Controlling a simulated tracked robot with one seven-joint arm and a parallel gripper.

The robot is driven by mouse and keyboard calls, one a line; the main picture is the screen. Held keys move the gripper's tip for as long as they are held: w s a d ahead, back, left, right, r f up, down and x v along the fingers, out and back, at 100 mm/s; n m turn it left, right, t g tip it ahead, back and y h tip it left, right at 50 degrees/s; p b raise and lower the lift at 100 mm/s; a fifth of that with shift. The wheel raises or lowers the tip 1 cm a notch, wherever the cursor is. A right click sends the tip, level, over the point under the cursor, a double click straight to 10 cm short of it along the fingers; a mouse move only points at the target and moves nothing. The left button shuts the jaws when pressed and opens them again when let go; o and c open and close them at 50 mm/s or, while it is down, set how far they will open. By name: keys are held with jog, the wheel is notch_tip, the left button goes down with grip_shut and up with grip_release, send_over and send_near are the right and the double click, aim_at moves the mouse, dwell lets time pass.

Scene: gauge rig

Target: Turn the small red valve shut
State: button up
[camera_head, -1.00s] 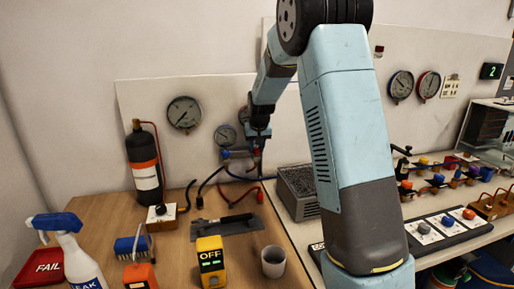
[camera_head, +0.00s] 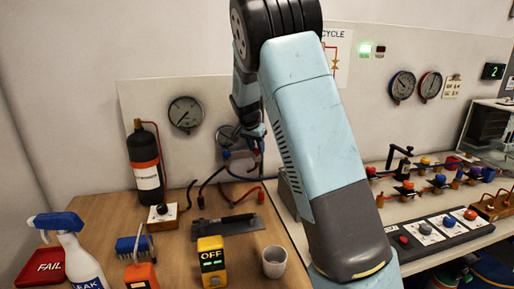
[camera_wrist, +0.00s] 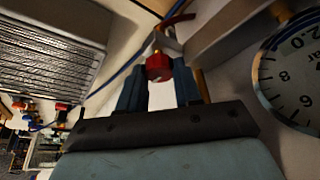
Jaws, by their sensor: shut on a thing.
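The small red valve (camera_wrist: 158,67) shows in the wrist view as a red knob on a light metal stem. My gripper (camera_wrist: 158,76) has its two blue fingers on either side of the knob and is shut on it near the fingertips. In the head view my gripper (camera_head: 253,138) is at the hose fitting below the small gauge on the back panel. There the valve is mostly hidden by my gripper, and its turn position cannot be told.
A gauge (camera_wrist: 297,70) is close on the right in the wrist view. A metal grille box (camera_wrist: 52,40) is at its upper left. In the head view, blue and red hoses (camera_head: 240,190) hang below the fitting. A black cylinder (camera_head: 144,165) stands to the left.

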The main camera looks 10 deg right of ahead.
jog(key=shift+a, duration=0.1)
dwell(0.4)
jog(key=o, duration=1)
jog(key=shift+o, duration=0.2)
jog(key=v, duration=1.3)
jog(key=shift+r, duration=0.35)
jog(key=shift+w+a, duration=0.1)
